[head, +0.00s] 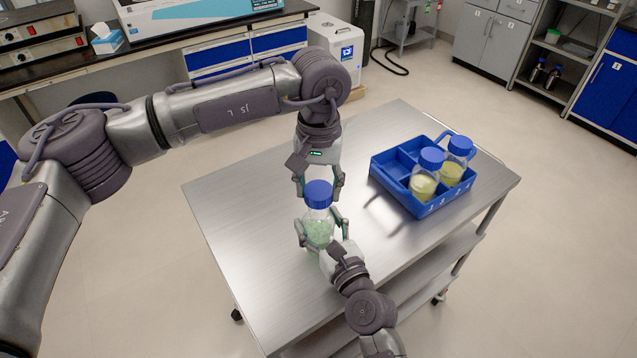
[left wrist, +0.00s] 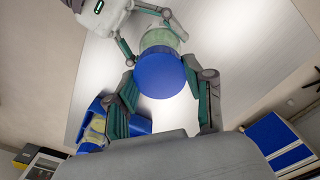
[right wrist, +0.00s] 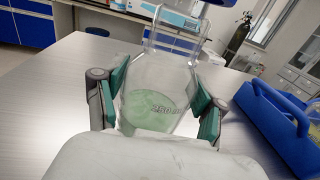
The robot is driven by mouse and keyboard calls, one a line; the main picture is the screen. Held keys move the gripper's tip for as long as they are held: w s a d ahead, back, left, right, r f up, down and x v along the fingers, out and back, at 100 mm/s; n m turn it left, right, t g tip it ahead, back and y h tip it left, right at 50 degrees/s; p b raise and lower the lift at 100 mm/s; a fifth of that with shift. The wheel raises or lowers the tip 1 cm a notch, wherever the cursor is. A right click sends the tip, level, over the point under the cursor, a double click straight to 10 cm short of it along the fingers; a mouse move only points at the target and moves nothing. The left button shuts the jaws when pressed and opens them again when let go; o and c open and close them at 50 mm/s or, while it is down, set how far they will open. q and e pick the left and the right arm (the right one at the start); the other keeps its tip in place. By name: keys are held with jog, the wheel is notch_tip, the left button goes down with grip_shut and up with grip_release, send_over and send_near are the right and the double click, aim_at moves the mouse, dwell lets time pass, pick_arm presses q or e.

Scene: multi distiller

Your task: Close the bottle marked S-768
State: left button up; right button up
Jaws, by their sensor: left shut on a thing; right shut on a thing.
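A clear bottle (head: 318,236) with pale green liquid stands upright near the middle of the steel table. My right gripper (head: 322,228) is shut around its body, one finger on each side, as the right wrist view (right wrist: 158,95) also shows. My left gripper (head: 319,187) points down and is shut on a blue cap (head: 318,194), which also shows in the left wrist view (left wrist: 160,73). The cap is over the bottle's neck (right wrist: 176,32). The neck looks bare in the right wrist view; whether the cap touches its rim is unclear. No S-768 mark is legible.
A blue carrier (head: 414,206) with compartments stands to the right on the table (head: 235,215). It holds two blue-capped bottles (head: 424,186) with yellowish liquid. The table left of my grippers is clear. A bench (head: 150,52) with boxes runs behind.

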aim_at(319, 225)
pick_arm(q)
jog(key=shift+f, duration=0.1)
jog(key=shift+f, duration=0.75)
jog(key=shift+f, duration=0.6)
jog(key=m, duration=0.9)
jog(key=shift+m, duration=0.4)
jog(key=o, duration=0.8)
jog(key=shift+c, duration=0.2)
